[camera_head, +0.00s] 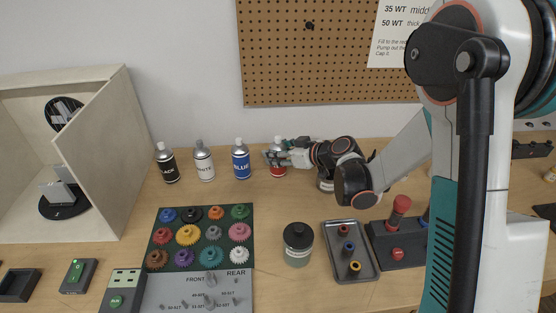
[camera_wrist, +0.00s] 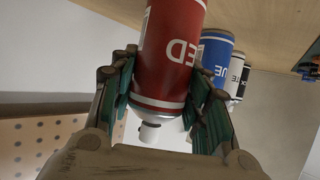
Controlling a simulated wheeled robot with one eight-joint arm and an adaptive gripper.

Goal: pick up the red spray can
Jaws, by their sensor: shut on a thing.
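The red spray can (camera_head: 278,171) stands at the right end of a row of cans on the wooden table, by the back wall. It has a silver top and a white cap. My gripper (camera_head: 272,158) reaches it from the right in the head view and hides part of it. In the wrist view, the red can (camera_wrist: 170,50) appears upside down with the letters "ED" showing. The fingers of my gripper (camera_wrist: 163,95) are closed on both sides of its upper body. The can looks upright, and I cannot tell whether its base touches the table.
Blue (camera_head: 241,160), white (camera_head: 203,161) and black (camera_head: 166,163) spray cans stand left of the red one. A gear mat (camera_head: 202,263), a jar (camera_head: 298,245) and a grey tray (camera_head: 370,268) lie in front. A spray booth (camera_head: 110,160) stands at left.

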